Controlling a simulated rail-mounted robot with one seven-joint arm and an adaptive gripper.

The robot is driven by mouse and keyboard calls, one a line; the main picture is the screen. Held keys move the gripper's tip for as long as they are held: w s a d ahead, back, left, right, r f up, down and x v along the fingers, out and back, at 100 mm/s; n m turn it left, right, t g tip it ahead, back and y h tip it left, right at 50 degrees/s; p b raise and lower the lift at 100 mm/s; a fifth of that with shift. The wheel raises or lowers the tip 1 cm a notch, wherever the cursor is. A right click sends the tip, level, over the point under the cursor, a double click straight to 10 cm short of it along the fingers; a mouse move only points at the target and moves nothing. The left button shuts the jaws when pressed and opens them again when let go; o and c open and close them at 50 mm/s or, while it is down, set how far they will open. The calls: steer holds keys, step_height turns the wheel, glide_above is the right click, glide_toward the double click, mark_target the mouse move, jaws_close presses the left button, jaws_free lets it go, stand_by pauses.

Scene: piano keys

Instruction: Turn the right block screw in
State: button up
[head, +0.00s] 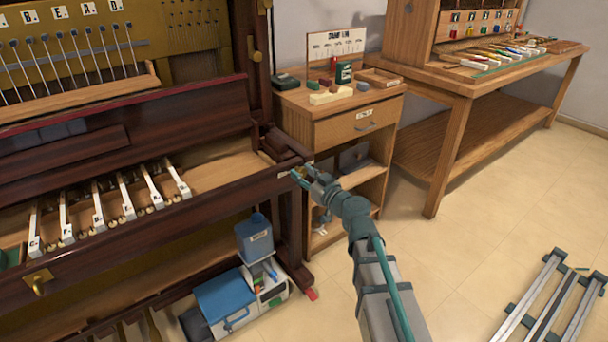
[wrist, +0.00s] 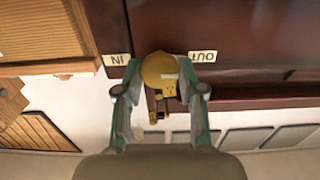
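The right block screw shows in the wrist view as a round brass knob (wrist: 160,72) on the dark red-brown wooden block (wrist: 165,25). Upside-down labels stand on either side of it: "IN" (wrist: 117,60) at left and "OUT" (wrist: 203,57) at right. My gripper (wrist: 160,76) has one finger on each side of the knob, with its tips close to the knob's edges. I cannot tell whether they touch it. In the head view my gripper (head: 297,174) is at the right end of the piano's key bed, and the screw is hidden there.
The open piano (head: 120,150) with several white keys fills the left. A wooden cabinet (head: 340,135) stands close behind my gripper. Metal rails (head: 545,300) lie at lower right; the floor between is clear.

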steer(key=c, duration=0.5)
